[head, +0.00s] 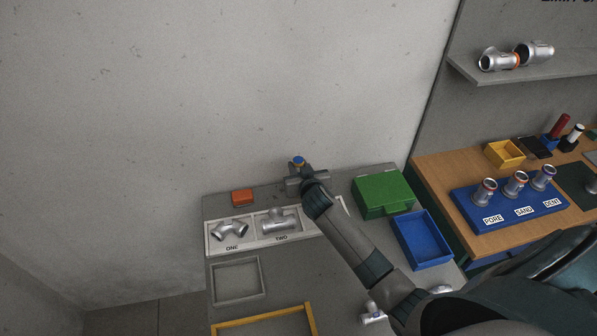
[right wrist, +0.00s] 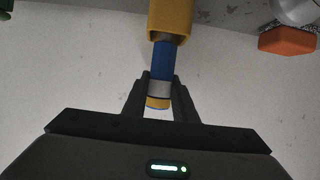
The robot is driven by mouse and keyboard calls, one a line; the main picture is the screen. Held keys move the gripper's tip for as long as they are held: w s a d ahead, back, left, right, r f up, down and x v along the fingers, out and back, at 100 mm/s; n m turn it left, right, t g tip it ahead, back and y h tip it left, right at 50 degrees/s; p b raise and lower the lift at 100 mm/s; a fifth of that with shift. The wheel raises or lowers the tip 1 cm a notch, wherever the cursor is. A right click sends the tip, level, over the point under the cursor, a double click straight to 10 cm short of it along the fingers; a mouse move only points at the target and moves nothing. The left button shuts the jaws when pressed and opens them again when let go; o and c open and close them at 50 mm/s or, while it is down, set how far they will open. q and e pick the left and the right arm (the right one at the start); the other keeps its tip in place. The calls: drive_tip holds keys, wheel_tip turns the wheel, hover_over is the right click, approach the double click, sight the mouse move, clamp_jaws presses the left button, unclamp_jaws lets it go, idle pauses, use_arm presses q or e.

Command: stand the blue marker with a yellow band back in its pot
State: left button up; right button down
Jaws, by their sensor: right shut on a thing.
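The blue marker with a yellow band (right wrist: 162,62) is between the fingers of my right gripper (right wrist: 160,88), which is shut on it. In the head view the marker's blue top (head: 298,160) shows just above my right gripper (head: 300,177), at the back edge of the grey table. A yellow pot (right wrist: 171,18) shows at the top of the right wrist view. The marker's far end meets the pot's opening and seems to reach into it; how deep I cannot tell. In the head view the pot is hidden behind my gripper. My left gripper is not in view.
An orange block (head: 242,196) and a white tray with metal fittings (head: 214,245) lie left of my right gripper. A green case (head: 383,194) and a blue bin (head: 424,240) are to its right. The wall stands close behind.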

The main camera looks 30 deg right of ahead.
drive_tip(key=shift+f, duration=0.65)
drive_tip(key=shift+f+p, duration=0.4)
drive_tip(key=shift+f, duration=0.15)
drive_tip(key=shift+f, duration=0.3)
drive_tip(key=c, duration=1.4)
unclamp_jaws()
drive_tip(key=shift+c, duration=0.2)
drive_tip(key=shift+r, duration=0.1)
